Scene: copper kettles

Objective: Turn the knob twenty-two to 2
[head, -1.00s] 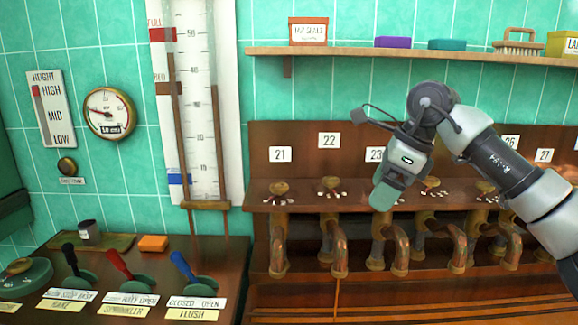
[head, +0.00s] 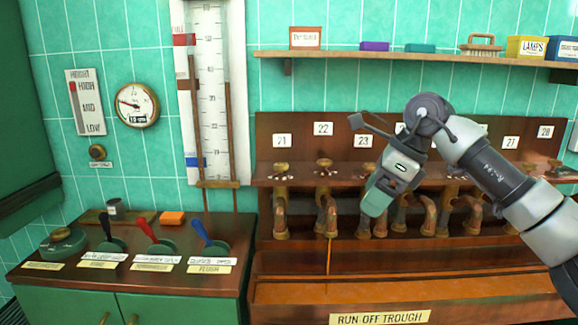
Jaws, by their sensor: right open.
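The knob twenty-two (head: 324,164) is a small brass knob on the wooden ledge, below the white label 22 (head: 323,128). Small white marks lie around its base, too small to read, so its setting cannot be told. A bent copper pipe (head: 326,212) hangs beneath it. My right gripper (head: 376,202) is open, points down and stands to the right of knob twenty-two, apart from it in the picture. It covers part of the row around label 23 (head: 364,141). My left gripper is not in view.
Knob twenty-one (head: 281,168) is left of knob twenty-two; more knobs and pipes run right, partly behind my arm. A thin orange line drops from the pipe to the trough (head: 400,290). A shelf (head: 400,54) with boxes hangs above. A lever cabinet (head: 130,285) stands left.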

